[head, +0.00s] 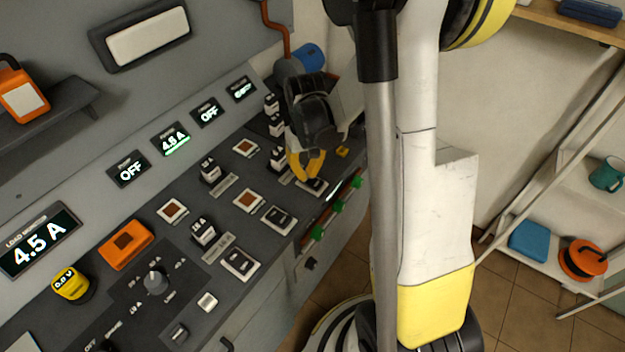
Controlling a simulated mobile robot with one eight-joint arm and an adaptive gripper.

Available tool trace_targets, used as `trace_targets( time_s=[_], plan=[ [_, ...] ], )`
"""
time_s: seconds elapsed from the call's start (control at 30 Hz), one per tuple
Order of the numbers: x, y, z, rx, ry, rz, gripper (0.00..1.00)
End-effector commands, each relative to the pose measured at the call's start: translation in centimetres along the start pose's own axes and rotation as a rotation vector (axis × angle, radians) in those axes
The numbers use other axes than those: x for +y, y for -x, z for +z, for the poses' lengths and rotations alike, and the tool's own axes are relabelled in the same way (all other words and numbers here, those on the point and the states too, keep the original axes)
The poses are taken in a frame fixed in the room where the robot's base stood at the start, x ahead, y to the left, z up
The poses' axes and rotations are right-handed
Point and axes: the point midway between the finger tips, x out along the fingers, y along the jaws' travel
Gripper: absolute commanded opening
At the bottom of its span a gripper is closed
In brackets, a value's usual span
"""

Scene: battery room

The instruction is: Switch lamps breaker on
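Several rocker breakers sit on the dark sloping panel (190,258). In its front row are a near breaker (240,263), a middle breaker (278,219) and a far breaker (312,187). Their labels are too small to read, so I cannot tell which one is for the lamps. My gripper (306,175), with yellow fingertips, is right at the far breaker and partly covers it. The fingertips look close together, but I cannot tell whether they are shut or touch the breaker. Small displays above read OFF (130,169), 4.5 A (172,139) and OFF (207,112); a fourth (241,89) is hard to read.
A load monitor (40,242) reads 4.5 A. An orange box (126,244), a yellow meter (71,285) and a rotary knob (156,281) are at the left. Green clips (320,232) line the front edge. A shelf rack (548,190) stands at the right.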

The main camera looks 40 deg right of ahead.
Motion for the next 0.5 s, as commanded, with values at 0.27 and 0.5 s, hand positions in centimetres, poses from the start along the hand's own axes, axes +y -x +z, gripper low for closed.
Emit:
trace_targets(
  time_s=[0.27,0.5],
  plan=[
    [0.0,-0.49,0.0,0.0,0.0,0.0,0.0],
    [0.0,-0.26,0.01,0.0,0.0,0.0,0.0]
  ],
)
